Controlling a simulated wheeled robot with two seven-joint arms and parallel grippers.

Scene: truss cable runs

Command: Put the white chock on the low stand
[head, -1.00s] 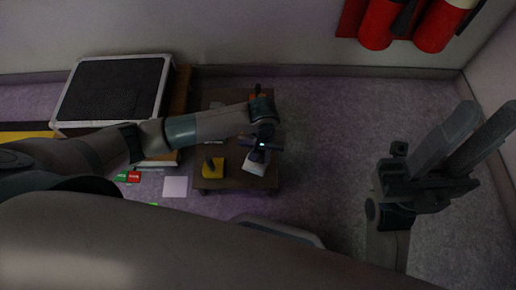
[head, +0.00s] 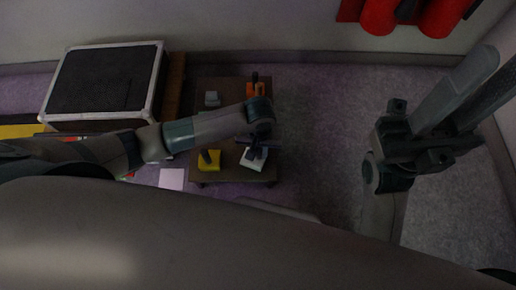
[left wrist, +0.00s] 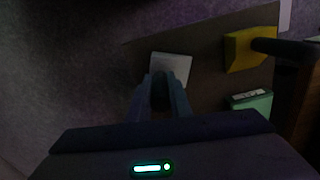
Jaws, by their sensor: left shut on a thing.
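The white chock (head: 255,161) is at the near right part of a low dark brown stand (head: 230,178). My left gripper (head: 256,146) is over it, shut on its dark upright grip. In the left wrist view the white chock (left wrist: 171,67) shows just beyond the fingertips (left wrist: 160,92), above or on the brown surface. I cannot tell whether its underside touches. My right gripper (head: 465,100) is at the right of the head view, empty, with its fingers apart.
A yellow chock (head: 208,161) with a dark grip stands left of the white one. A grey block (head: 212,98) and an orange piece (head: 256,90) are at the stand's far side. A black-topped case (head: 105,80) is at left. Floor right of the stand is clear.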

